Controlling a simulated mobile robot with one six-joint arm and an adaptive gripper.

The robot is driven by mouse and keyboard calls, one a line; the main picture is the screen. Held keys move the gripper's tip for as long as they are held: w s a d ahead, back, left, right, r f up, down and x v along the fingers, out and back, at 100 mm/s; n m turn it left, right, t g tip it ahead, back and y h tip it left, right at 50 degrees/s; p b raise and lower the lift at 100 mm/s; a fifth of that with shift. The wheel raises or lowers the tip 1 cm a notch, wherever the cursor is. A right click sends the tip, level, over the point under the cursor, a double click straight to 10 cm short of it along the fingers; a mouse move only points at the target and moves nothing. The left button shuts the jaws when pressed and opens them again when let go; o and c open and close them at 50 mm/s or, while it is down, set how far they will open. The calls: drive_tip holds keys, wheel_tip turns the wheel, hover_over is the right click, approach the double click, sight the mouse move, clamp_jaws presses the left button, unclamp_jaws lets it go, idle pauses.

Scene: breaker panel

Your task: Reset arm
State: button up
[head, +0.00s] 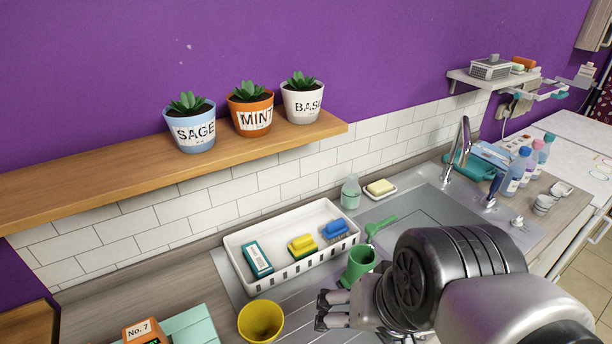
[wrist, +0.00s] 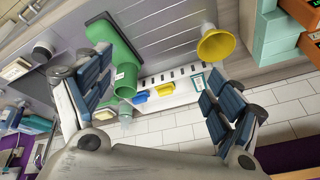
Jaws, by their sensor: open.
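My gripper (head: 327,309) is at the lower middle of the head view, over the counter by the sink. In the wrist view my gripper (wrist: 153,92) has its two dark padded fingers spread wide, with nothing between them. A green watering can (head: 358,265) stands just behind the gripper in the head view; it also shows in the wrist view (wrist: 122,75), beside the left finger. A yellow cup (head: 261,321) is left of the gripper, apart from it. My arm hides part of the sink and counter.
A wooden shelf (head: 90,185) carries three potted herbs above. A soap dish (head: 380,189), a faucet (head: 462,140) and bottles (head: 518,170) stand around the sink. Boxes sit at the lower left.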

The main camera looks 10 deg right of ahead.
drive_tip(key=s+n, duration=0.2)
drive_tip(key=n, duration=0.1)
drive_tip(key=shift+r, duration=0.35)
idle(0.9)
